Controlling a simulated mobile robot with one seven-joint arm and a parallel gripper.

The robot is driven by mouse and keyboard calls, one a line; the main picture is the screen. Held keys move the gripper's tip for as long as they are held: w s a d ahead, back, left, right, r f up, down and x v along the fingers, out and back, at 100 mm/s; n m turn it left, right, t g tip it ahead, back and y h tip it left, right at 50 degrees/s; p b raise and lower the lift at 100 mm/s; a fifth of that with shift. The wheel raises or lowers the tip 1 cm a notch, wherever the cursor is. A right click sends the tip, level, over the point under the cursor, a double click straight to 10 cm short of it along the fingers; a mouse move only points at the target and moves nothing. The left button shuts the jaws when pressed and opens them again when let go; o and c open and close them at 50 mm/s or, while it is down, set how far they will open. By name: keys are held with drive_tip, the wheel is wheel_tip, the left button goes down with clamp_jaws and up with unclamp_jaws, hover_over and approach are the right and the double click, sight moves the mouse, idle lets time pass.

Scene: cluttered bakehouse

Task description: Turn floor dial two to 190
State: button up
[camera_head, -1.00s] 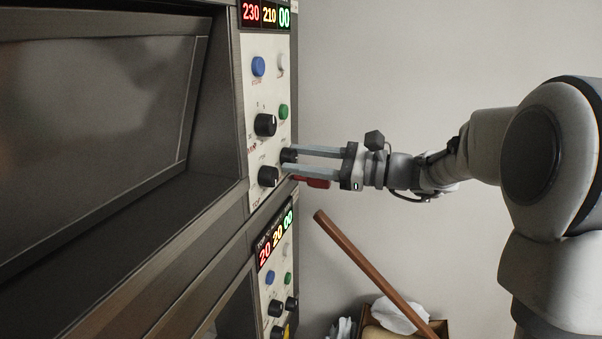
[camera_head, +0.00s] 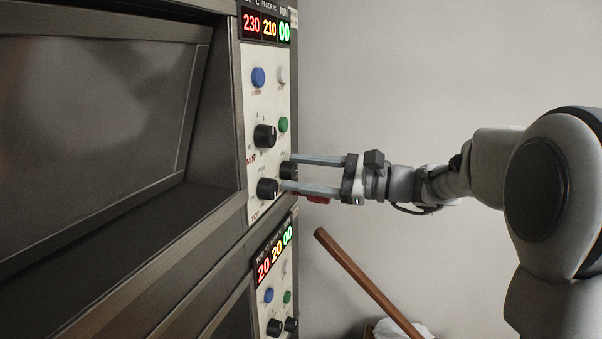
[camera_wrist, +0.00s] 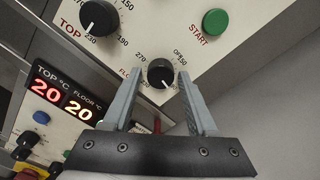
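The floor dial (camera_head: 289,170) is a black knob low on the right of the upper oven's cream panel. It also shows in the wrist view (camera_wrist: 161,73), with its white mark toward the lower right. The upper display (camera_head: 268,25) reads 230 red, 210 yellow and 00 green. My gripper (camera_head: 289,173) is open, its grey fingers reaching to the panel with one on each side of the floor dial. In the wrist view the gripper (camera_wrist: 160,84) has the dial between its fingertips; I cannot tell whether they touch it.
The TOP dial (camera_head: 268,188) is close beside the lower finger. Another black knob (camera_head: 265,135) and a green START button (camera_head: 283,125) sit above. The lower oven's display (camera_head: 270,257) reads 20, 20, 00. A wooden pole (camera_head: 365,280) leans below my gripper; wall space right is free.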

drive_tip(key=shift+o, duration=0.7)
drive_tip(key=v, duration=1.7)
drive_tip(key=shift+d, duration=0.2)
drive_tip(key=shift+s, duration=0.1)
